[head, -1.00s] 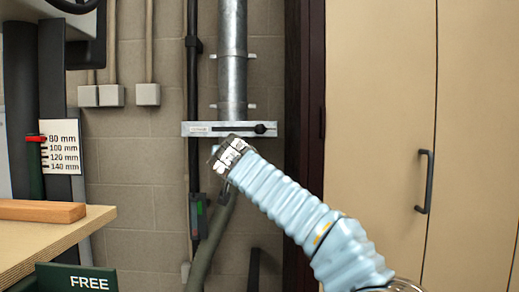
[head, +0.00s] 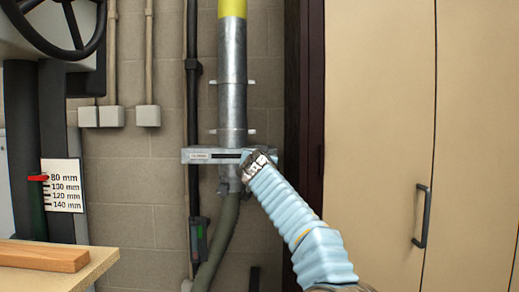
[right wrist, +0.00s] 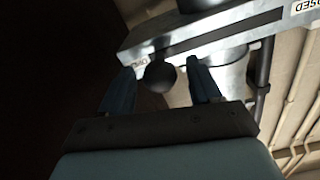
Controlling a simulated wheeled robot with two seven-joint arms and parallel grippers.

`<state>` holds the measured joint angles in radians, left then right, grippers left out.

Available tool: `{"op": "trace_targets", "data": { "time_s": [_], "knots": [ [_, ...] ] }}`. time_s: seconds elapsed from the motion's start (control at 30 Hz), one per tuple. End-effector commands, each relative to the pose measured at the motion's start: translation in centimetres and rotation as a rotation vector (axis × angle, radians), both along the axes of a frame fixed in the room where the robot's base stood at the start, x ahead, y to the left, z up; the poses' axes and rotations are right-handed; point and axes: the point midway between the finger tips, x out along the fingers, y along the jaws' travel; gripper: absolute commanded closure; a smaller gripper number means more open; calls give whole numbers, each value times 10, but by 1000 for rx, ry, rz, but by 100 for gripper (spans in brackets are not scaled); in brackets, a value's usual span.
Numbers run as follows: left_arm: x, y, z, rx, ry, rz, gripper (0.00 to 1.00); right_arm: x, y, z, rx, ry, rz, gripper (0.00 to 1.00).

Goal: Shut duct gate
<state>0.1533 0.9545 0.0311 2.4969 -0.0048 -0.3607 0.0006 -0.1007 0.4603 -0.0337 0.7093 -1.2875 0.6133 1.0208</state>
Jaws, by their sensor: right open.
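The duct gate (head: 210,156) is a flat horizontal metal bar with a dark slot, set across the vertical metal duct (head: 232,95). My right gripper (head: 259,155) is at the right end of the bar and hides its knob in the head view. In the right wrist view, the round black knob (right wrist: 160,74) is between the two fingers of my open right gripper (right wrist: 160,68). The knob sits at the end marked with a partly hidden label that seems to read OPEN. A CLOSED label (right wrist: 306,6) is at the far end. My left gripper is out of view.
A black pipe (head: 193,110) runs up the block wall left of the duct. A tan cabinet (head: 385,130) with a dark handle (head: 422,216) is on the right. A bench (head: 75,277) with a wooden strip (head: 40,256) is at lower left.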

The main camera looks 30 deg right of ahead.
Motion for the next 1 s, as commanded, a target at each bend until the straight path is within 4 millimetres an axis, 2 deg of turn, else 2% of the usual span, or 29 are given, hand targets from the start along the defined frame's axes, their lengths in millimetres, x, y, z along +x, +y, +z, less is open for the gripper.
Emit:
{"op": "trace_targets", "data": {
  "time_s": [0.37, 0.77, 1.0],
  "knots": [
    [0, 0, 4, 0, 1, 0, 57, 5, -4, -1, 0, 0, 0, 37],
    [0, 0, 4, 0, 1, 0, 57, 5, -4, -1, 0, 0, -1, 98],
    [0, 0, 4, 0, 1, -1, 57, 5, -4, -2, 1, 0, 0, 100]
  ]
}}
